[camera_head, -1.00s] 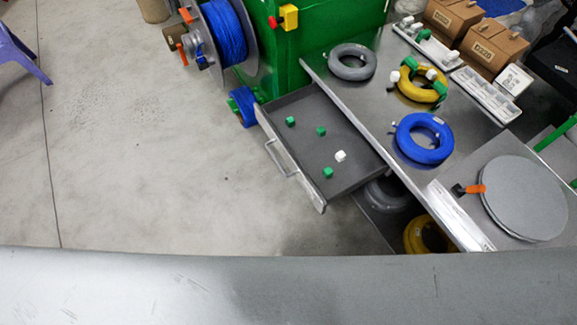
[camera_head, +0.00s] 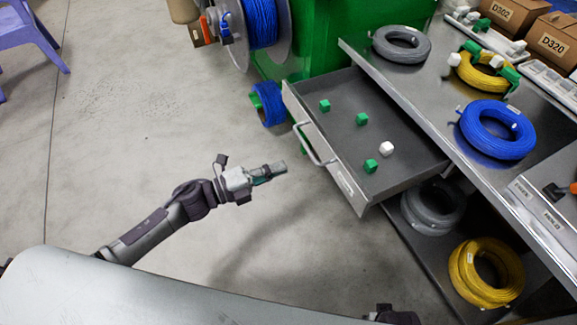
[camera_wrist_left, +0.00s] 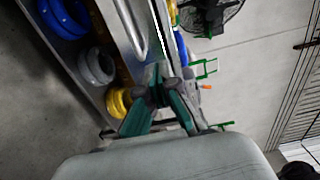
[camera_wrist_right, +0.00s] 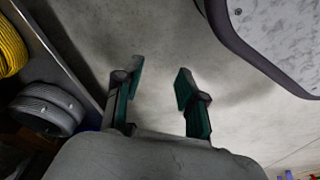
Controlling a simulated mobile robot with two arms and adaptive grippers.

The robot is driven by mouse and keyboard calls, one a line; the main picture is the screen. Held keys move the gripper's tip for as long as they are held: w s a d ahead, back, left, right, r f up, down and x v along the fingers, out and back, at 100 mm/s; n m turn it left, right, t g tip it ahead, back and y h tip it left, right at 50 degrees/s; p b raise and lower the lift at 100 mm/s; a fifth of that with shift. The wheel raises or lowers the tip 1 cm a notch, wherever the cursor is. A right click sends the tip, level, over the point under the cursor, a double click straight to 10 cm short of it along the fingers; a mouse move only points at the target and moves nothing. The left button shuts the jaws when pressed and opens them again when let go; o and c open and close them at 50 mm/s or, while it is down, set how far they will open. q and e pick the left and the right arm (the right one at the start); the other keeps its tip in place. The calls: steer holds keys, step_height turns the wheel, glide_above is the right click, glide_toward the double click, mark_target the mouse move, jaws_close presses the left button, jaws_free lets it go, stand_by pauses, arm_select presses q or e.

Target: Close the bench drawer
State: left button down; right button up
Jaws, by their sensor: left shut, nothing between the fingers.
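The bench drawer (camera_head: 378,187) is pulled out from under the metal bench top. Its front panel (camera_head: 333,158) faces lower left and carries a bar handle (camera_head: 312,146). Several small green and white cubes lie inside it. My left gripper (camera_head: 280,168) is shut and empty, to the left of the handle and apart from it. In the left wrist view my left gripper (camera_wrist_left: 158,72) has its fingertips together, with a bar handle (camera_wrist_left: 137,35) beyond them. My right gripper (camera_wrist_right: 155,75) shows in the right wrist view with its fingers spread and nothing between them.
Cable coils, grey (camera_head: 401,44), yellow (camera_head: 482,72) and blue (camera_head: 497,129), lie on the bench top. More coils sit on the lower shelf (camera_head: 430,250). A green machine (camera_head: 345,45) with a blue cable reel stands behind the drawer. The floor (camera_head: 130,120) left of the drawer is clear.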

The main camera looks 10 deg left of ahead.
mark_target(330, 149)
arm_select(q)
steer(key=x, duration=1.2)
steer(key=shift+a, duration=0.1)
steer(key=shift+w, duration=0.1)
arm_select(e)
steer(key=shift+w+a+r, duration=0.1)
steer(key=shift+w+r, duration=0.25)
steer(key=shift+r, duration=0.25)
arm_select(q)
steer(key=shift+d, duration=0.25)
